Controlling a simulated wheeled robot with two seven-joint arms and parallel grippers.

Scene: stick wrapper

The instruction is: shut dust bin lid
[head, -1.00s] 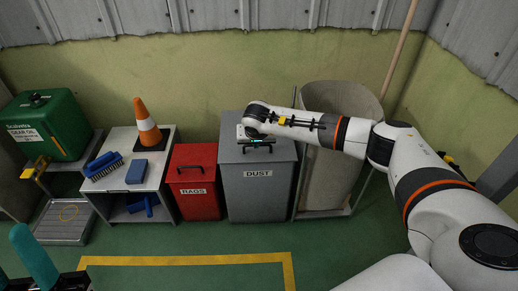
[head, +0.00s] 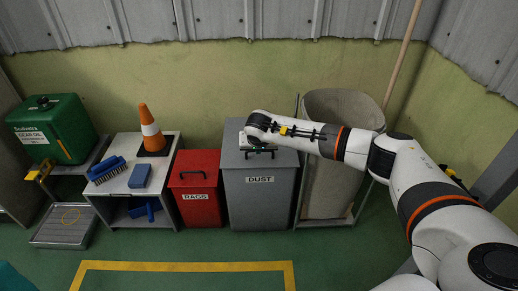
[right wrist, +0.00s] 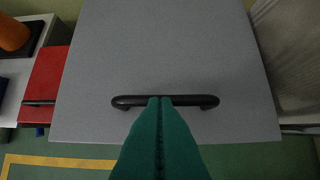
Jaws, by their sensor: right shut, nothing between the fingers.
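The grey dust bin (head: 259,200) stands against the wall with a "DUST" label on its front. Its flat grey lid (head: 233,145) lies down on the bin, with no gap that I can see. A black bar handle (right wrist: 190,100) runs along the lid's front part in the right wrist view. My right gripper (right wrist: 160,99) is shut and empty, its green fingertips at the middle of the handle; I cannot tell whether they touch it. In the head view my wrist covers part of the lid. Only a teal sliver of my left gripper (head: 12,279) shows at the lower left corner.
A red rags bin (head: 195,190) stands close on the left of the dust bin. A tall beige container (head: 335,185) stands on its right. A white shelf (head: 115,182) holds a cone and blue brushes. The green floor in front is open, with a yellow line.

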